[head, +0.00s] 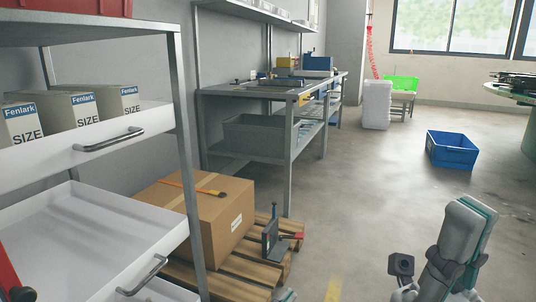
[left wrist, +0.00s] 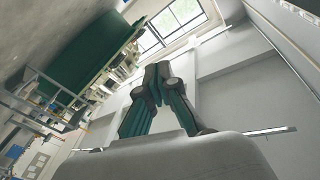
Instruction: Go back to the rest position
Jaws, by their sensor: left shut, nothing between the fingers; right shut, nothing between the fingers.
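My right gripper (head: 475,215) shows at the lower right of the head view, grey with teal finger edges. It points upward, its fingers together, with nothing between them, clear of the floor objects behind it. Only a small tip of my left gripper (head: 287,295) shows at the bottom edge of the head view. In the left wrist view the left gripper's grey and teal fingers (left wrist: 158,72) are shut, with nothing between them. Neither gripper appears to touch anything.
A shelf rack with white drawers (head: 90,235) and Fenlark boxes (head: 75,110) stands close on the left. A cardboard box (head: 205,215) sits on a wooden pallet (head: 245,275). A workbench (head: 290,92) is behind. A blue crate (head: 452,150) lies on otherwise open floor.

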